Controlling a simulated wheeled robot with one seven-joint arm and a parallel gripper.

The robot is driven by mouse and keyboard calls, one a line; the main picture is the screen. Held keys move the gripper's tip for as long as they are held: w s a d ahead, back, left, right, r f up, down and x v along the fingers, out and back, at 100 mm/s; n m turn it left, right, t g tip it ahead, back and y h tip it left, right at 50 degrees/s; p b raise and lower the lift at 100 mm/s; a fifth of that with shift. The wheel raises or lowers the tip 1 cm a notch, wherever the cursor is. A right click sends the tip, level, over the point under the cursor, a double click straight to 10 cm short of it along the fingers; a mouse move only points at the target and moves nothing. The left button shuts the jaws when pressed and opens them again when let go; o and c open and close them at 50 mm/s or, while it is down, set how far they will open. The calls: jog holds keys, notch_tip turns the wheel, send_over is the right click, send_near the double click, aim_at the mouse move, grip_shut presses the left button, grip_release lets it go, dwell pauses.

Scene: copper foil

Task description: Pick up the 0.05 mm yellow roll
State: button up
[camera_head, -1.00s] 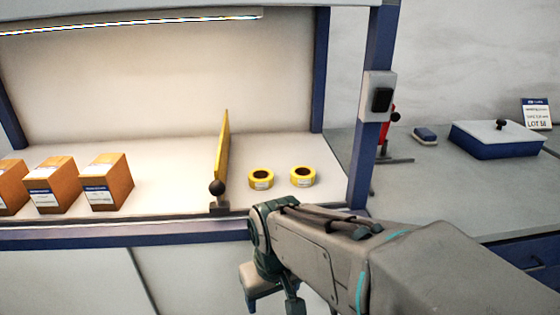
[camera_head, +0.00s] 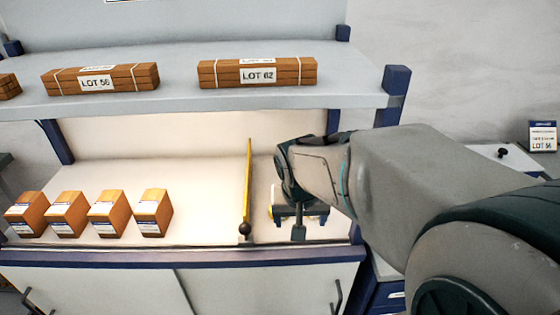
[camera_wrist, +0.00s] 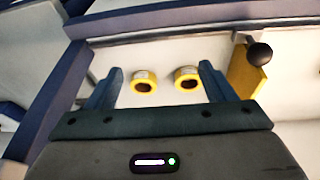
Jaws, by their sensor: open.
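Two yellow rolls stand side by side on the pale bench surface in the wrist view: one on the left (camera_wrist: 144,87) and one on the right (camera_wrist: 187,83). Their labels are too small to read, so I cannot tell which is 0.05 mm. My gripper (camera_wrist: 159,72) is open and empty, and both rolls show between its two fingers, apart from them. In the head view my gripper (camera_head: 298,218) is over the right part of the bench and hides nearly all of the rolls.
A thin upright yellow divider (camera_head: 247,185) with a black knob stands close left of my gripper; it also shows in the wrist view (camera_wrist: 243,76). Several orange boxes (camera_head: 108,213) stand farther left. A shelf (camera_head: 180,100) with wrapped bundles (camera_head: 257,72) overhangs the bench.

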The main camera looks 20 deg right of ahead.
jog(key=shift+w+d+f+m+t+h, duration=0.2)
jog(key=shift+w+d+f+m, duration=0.45)
jog(key=shift+w+d+f, duration=1)
jog(key=shift+w+d+f+m+t+h, duration=0.1)
jog(key=shift+w+d+f+m+h, duration=0.15)
jog(key=shift+w+d+f+m, duration=0.9)
jog(key=shift+w+d+f+m+t+h, duration=0.1)
jog(key=shift+w+d+f+m+h, duration=0.15)
jog(key=shift+w+d+f, duration=1.8)
jog(key=shift+w+a+r, duration=0.35)
jog(key=shift+w+a, duration=0.05)
jog(key=shift+a, duration=0.05)
jog(key=shift+c, duration=0.4)
jog(key=c, duration=1)
